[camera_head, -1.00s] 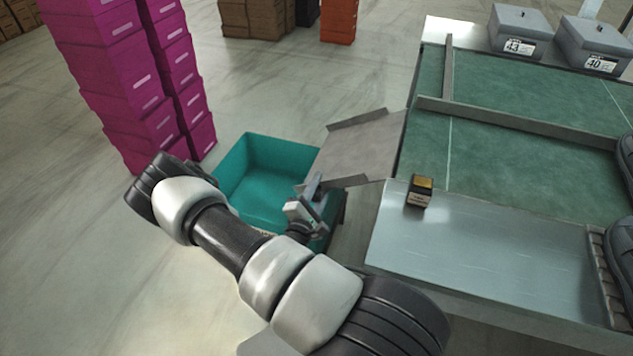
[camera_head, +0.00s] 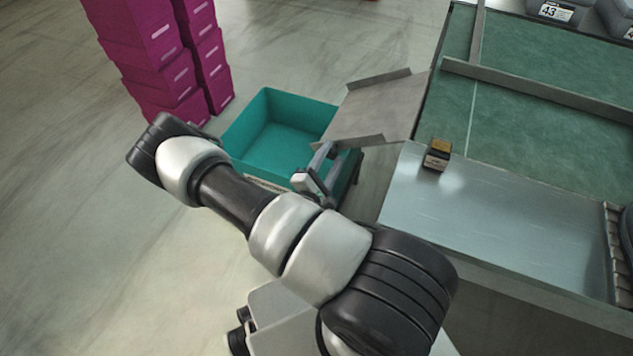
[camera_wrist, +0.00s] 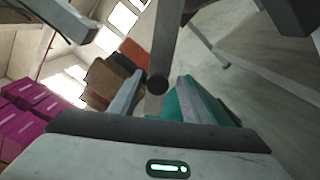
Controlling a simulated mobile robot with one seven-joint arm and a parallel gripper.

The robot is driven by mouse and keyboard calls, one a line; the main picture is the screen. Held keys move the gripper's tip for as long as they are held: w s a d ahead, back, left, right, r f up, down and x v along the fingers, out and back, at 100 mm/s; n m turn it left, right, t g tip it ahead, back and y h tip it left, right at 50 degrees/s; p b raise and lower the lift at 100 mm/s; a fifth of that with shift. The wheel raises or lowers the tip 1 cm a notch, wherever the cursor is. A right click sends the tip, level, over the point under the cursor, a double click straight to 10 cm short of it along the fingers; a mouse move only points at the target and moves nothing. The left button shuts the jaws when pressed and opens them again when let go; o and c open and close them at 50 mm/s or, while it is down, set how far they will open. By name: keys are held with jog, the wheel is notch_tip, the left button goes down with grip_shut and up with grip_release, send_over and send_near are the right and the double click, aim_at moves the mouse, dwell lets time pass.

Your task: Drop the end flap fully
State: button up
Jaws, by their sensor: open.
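The end flap (camera_head: 378,110) is a grey metal panel with raised side lips, joined to the left end of the green-topped line table. It reaches out left over the right part of a teal bin (camera_head: 268,143); its exact tilt is hard to judge. My gripper (camera_head: 325,165) is open, close by the flap's near-left corner and over the bin's right side; I cannot tell whether it touches the flap. In the wrist view my gripper (camera_wrist: 160,97) has a grey bar with a dark round end (camera_wrist: 158,82) showing between its fingers; I cannot tell what it belongs to.
A small black and tan box (camera_head: 437,155) stands on the bare metal shelf (camera_head: 470,220) of the table. Stacked magenta boxes (camera_head: 150,60) stand behind the bin. Grey lidded boxes (camera_head: 553,10) sit at the back right.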

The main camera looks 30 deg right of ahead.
jog(key=p+v, duration=0.1)
jog(key=v, duration=1.1)
jog(key=shift+s, duration=0.2)
jog(key=shift+a, duration=0.15)
